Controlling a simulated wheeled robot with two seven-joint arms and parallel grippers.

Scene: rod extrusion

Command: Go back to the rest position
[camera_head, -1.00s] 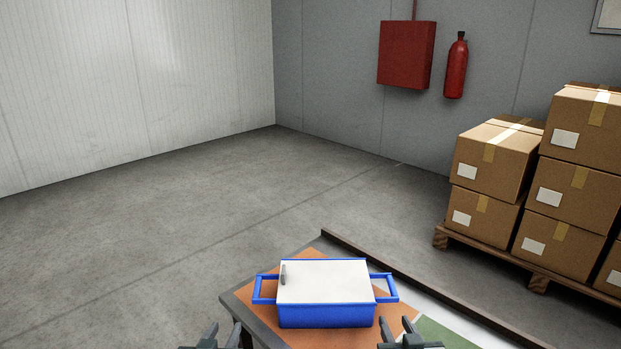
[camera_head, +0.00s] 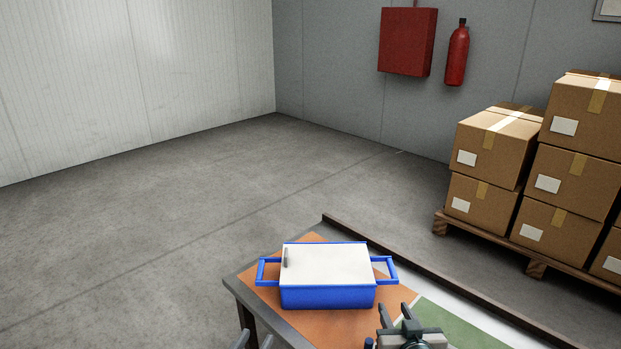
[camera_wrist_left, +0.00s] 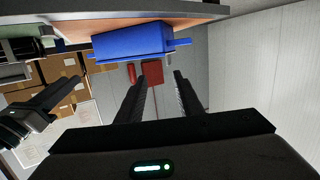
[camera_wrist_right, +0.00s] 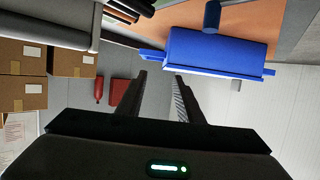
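A blue box with a white lid and a blue handle at each end (camera_head: 327,296) sits on the orange part of the table (camera_head: 300,328) in the head view. A small dark piece shows at the lid's left side. My left gripper (camera_head: 254,341) is mostly cut off at the bottom edge, in front and left of the box. Its fingers stand apart and empty in the left wrist view (camera_wrist_left: 160,85). My right gripper (camera_head: 397,312) is in front and right of the box, touching nothing visible. Its fingers are apart and empty in the right wrist view (camera_wrist_right: 161,85).
A green area (camera_head: 452,328) lies on the table's right side, with a dark raised rail (camera_head: 440,279) along the far edge. Cardboard boxes (camera_head: 485,205) stand on a pallet at the right. The grey floor (camera_head: 150,240) at the left is clear.

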